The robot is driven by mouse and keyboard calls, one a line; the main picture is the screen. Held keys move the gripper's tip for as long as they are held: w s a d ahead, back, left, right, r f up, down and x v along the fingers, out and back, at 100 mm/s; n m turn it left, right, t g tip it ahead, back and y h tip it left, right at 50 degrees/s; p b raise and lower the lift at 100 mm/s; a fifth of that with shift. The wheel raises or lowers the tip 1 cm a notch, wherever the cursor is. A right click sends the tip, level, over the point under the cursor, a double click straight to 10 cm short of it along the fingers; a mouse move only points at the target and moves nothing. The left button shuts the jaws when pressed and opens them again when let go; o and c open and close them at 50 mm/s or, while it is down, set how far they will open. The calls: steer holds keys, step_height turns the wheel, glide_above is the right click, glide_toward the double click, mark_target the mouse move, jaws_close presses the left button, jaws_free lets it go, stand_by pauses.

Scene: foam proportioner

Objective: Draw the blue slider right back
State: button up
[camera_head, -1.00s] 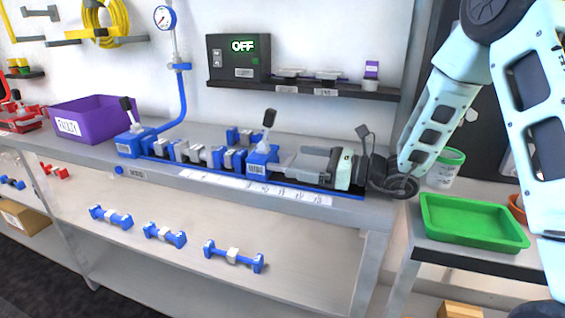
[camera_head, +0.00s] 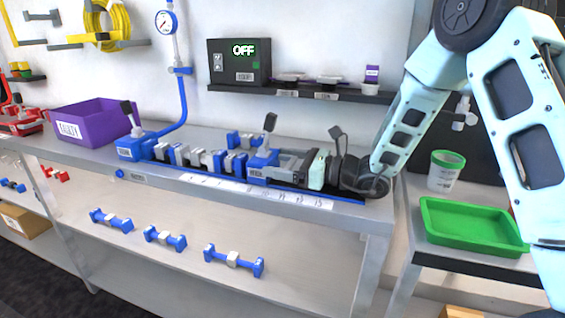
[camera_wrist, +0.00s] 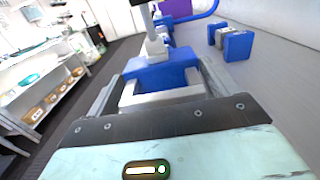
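The blue slider (camera_head: 262,162) is a blue block with a label and an upright black lever. It stands on the blue rail along the bench, at the right end of a row of blue and grey pieces. My gripper (camera_head: 285,163) comes in low from the right, its fingers reaching up to the slider. In the wrist view the slider (camera_wrist: 161,74) sits between my two spread grey fingers (camera_wrist: 162,88). The fingers look open, close along its sides; I cannot tell whether they touch it. The slider's far side is hidden there.
A ruler strip (camera_head: 240,189) runs along the bench front. A second blue block with a lever (camera_head: 130,148) stands at the rail's left end, near a purple bin (camera_head: 92,118). A shelf (camera_head: 300,91) and control box reading OFF (camera_head: 239,62) are behind. A green tray (camera_head: 472,226) is right.

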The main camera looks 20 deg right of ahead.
mark_target(293, 164)
steer(key=v, duration=0.4)
steer(key=shift+s+d, duration=0.1)
steer(key=shift+d, duration=0.1)
steer(key=o, duration=1.2)
steer(key=shift+c, duration=0.2)
step_height(293, 164, up, 10)
steer(key=shift+p, duration=0.75)
